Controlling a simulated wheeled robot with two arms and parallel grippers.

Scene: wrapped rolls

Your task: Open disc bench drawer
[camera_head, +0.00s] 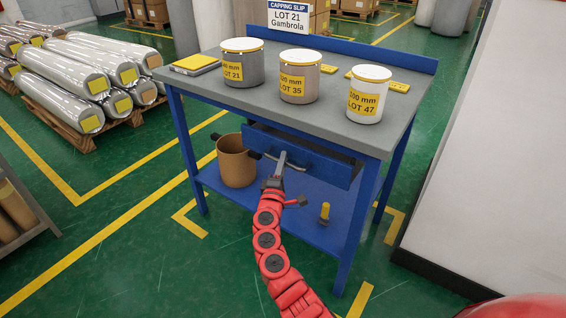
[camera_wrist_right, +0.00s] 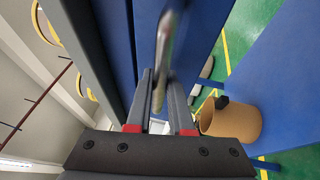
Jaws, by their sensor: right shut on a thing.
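The blue drawer front (camera_head: 325,168) sits under the grey top of the disc bench (camera_head: 235,97). A dark strip shows above it; I cannot tell how far out the drawer stands. Its pale bar handle (camera_head: 291,164) also shows in the right wrist view (camera_wrist_right: 165,45), running between my fingers. My right gripper (camera_head: 279,172) is shut on this handle, and its fingers show in the right wrist view (camera_wrist_right: 160,98). My left gripper is not in view.
Labelled cans (camera_head: 243,70) stand on the bench, with a sign (camera_head: 289,18) behind. A brown bin (camera_head: 236,165) and a small yellow object (camera_head: 325,211) are on the lower shelf. Wrapped rolls (camera_head: 75,75) lie on a pallet at left. Green floor is open in front.

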